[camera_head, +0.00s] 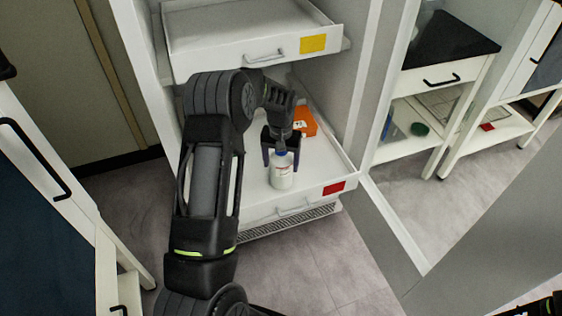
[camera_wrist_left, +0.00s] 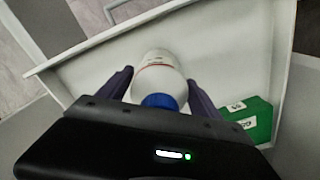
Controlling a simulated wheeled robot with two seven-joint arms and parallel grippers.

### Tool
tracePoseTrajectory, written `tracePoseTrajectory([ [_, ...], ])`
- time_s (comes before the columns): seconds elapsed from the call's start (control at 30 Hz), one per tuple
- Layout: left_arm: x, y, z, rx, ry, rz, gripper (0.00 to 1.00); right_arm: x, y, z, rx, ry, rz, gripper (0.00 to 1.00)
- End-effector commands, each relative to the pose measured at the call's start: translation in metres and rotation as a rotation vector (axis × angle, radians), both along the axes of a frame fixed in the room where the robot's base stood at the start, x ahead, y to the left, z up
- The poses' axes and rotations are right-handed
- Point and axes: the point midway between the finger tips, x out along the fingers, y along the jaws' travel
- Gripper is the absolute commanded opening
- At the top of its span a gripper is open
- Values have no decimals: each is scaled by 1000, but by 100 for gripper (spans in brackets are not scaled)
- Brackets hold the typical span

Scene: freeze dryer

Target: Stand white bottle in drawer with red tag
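The white bottle (camera_head: 281,178) with a blue cap stands upright in the lower pulled-out drawer, near its front. This drawer (camera_head: 258,211) bears the red tag (camera_head: 334,188) on its front. My left gripper (camera_head: 281,158) is above the bottle, its fingers on either side of the cap and upper part. In the left wrist view the bottle (camera_wrist_left: 158,80) shows between the two spread fingers (camera_wrist_left: 160,90), with a gap on each side. My right gripper is not in view.
An upper drawer with a yellow tag (camera_head: 313,44) is pulled out above. An orange box (camera_head: 304,122) lies farther back in the lower drawer; the left wrist view shows a green box (camera_wrist_left: 250,118) there. A grey door (camera_head: 400,225) stands to the right.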

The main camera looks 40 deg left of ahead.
Motion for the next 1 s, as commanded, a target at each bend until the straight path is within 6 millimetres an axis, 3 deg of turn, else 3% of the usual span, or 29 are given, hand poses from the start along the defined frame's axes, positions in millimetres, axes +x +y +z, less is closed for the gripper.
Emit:
tracePoseTrajectory([
  [0.17, 0, 0, 0, 0, 0, 0, 88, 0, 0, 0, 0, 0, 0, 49],
  [0.57, 0, 0, 11, 0, -1, 0, 88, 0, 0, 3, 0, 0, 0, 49],
  [0.77, 1, 0, 43, 1, -3, 0, 88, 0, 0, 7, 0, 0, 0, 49],
  [1.0, 1, 0, 93, 1, -4, 0, 88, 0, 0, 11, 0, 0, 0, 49],
])
